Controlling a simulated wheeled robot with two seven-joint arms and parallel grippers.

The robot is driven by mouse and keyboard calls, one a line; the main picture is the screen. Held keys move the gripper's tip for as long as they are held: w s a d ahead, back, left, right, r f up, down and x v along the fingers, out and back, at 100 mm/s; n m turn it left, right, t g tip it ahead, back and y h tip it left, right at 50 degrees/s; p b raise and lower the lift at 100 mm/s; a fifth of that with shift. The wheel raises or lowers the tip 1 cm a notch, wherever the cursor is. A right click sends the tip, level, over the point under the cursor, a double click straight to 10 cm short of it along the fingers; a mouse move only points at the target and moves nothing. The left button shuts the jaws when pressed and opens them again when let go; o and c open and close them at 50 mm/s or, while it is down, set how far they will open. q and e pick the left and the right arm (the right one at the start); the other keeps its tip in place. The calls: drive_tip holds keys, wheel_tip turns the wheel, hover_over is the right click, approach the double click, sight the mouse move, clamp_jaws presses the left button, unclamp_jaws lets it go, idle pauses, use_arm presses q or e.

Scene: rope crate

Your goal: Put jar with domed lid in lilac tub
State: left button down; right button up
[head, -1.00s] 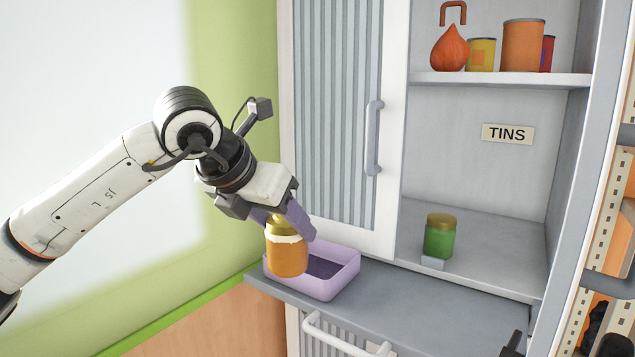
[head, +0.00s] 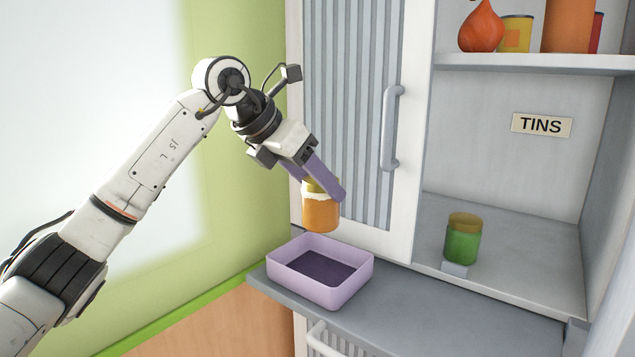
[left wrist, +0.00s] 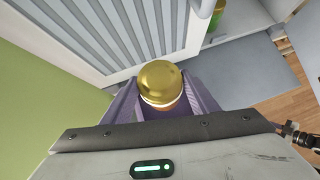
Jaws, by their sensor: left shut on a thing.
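The jar with domed lid (head: 320,213) is orange with a pale band, and its gold dome shows in the left wrist view (left wrist: 160,82). My left gripper (head: 322,190) has purple fingers and is shut on the jar near its lid. The jar hangs about upright above the back part of the lilac tub (head: 318,290), clear of it. The tub is an open rectangular box with a dark, empty-looking floor, standing on the grey counter (head: 420,311).
A green jar with a gold lid (head: 463,240) stands in the open cupboard below a TINS label (head: 542,125). A ribbed cupboard door (head: 345,110) with a grey handle is close behind the jar. The counter right of the tub is clear.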

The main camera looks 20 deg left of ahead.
sight(308, 230)
use_arm(q)
drive_tip(key=shift+r, duration=0.45)
wheel_tip(308, 230, down, 10)
drive_tip(key=b, duration=0.6)
drive_tip(key=shift+f+b, duration=0.15)
drive_tip(key=shift+b, duration=0.15)
drive_tip(key=shift+f, duration=0.25)
drive_tip(key=shift+f+b, duration=0.4)
drive_tip(key=c, duration=0.6)
unclamp_jaws()
drive_tip(key=shift+s, duration=0.1)
drive_tip(key=shift+f, duration=0.15)
